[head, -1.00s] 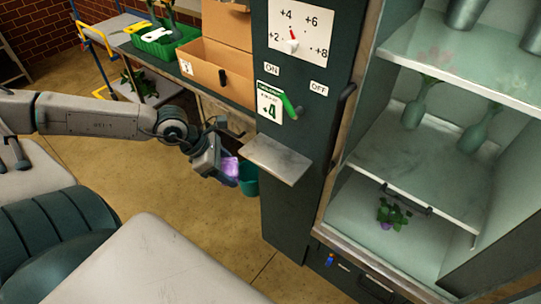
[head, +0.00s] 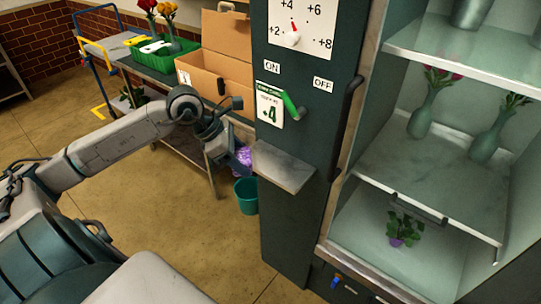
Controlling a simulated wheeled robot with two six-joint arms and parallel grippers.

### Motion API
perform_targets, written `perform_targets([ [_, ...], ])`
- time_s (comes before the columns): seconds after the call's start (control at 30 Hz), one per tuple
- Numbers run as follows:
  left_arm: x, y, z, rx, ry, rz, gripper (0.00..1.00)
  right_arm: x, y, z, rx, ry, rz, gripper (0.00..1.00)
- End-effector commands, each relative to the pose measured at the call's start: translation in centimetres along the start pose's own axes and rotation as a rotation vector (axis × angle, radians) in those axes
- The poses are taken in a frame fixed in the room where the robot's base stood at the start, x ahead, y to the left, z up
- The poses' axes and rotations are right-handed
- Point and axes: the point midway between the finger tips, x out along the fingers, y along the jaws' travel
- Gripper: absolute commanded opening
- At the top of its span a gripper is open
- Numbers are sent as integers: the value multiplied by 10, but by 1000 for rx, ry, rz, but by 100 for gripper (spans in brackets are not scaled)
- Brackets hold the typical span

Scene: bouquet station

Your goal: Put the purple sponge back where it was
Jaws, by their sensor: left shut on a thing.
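The purple sponge (head: 244,156) shows at the tip of my left gripper (head: 234,158), which is shut on it. The gripper holds it in the air, left of the small grey shelf (head: 283,166) on the dark cabinet and above the teal bucket (head: 246,195) as seen in the picture. Part of the sponge is hidden by the gripper's fingers. My right gripper is not in view.
A brown cardboard box (head: 215,77) and a green crate (head: 162,55) stand on the dark table behind my left arm. A glass-fronted cabinet with vases (head: 421,122) and a potted plant (head: 403,229) is at the right. The floor (head: 150,210) is open in front.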

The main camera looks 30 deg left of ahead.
Motion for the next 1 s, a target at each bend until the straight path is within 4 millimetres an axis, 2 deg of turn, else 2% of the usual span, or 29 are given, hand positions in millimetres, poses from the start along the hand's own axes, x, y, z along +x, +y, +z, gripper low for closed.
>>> perform_targets([
  [0.3, 11, 21, 22, -2, -7, -5, 43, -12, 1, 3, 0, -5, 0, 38],
  [0.53, 23, 45, 43, -2, -7, -4, 43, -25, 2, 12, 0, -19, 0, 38],
  [0.83, 41, 79, 71, -2, -3, -4, 43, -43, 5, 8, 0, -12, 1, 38],
  [1.0, 62, 79, 56, -2, 3, -5, 43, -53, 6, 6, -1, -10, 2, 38],
])
